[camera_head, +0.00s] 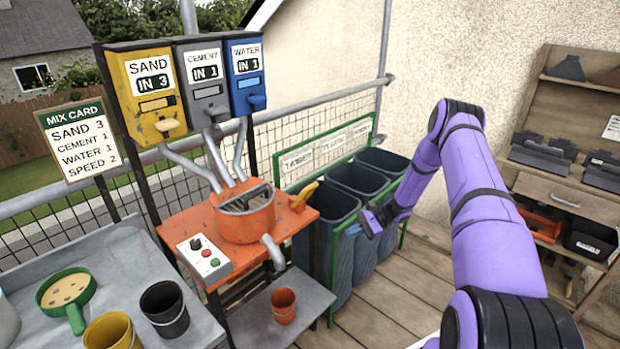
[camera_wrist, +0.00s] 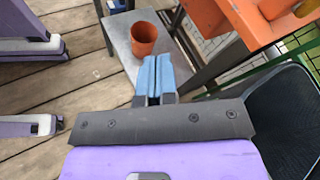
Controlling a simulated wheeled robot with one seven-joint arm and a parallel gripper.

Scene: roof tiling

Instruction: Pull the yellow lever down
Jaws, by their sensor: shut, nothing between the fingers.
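The yellow SAND dispenser (camera_head: 133,92) hangs at the upper left and reads IN 3. A small yellow lever (camera_head: 167,125) sticks out from its lower front. My gripper (camera_head: 368,222) is in front of the dark bins, right of the mixer and well away from the SAND lever. In the wrist view its blue fingertips (camera_wrist: 153,80) are together with nothing between them. Neither yellow part is clearly visible in the wrist view.
Grey CEMENT (camera_head: 203,82) and blue WATER (camera_head: 246,75) dispensers, each reading IN 1, hang beside SAND. The mix card (camera_head: 78,139) is at left. A control box (camera_head: 204,260) sits by the mixer. A terracotta pot (camera_head: 284,306) stands below, buckets (camera_head: 164,308) at left.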

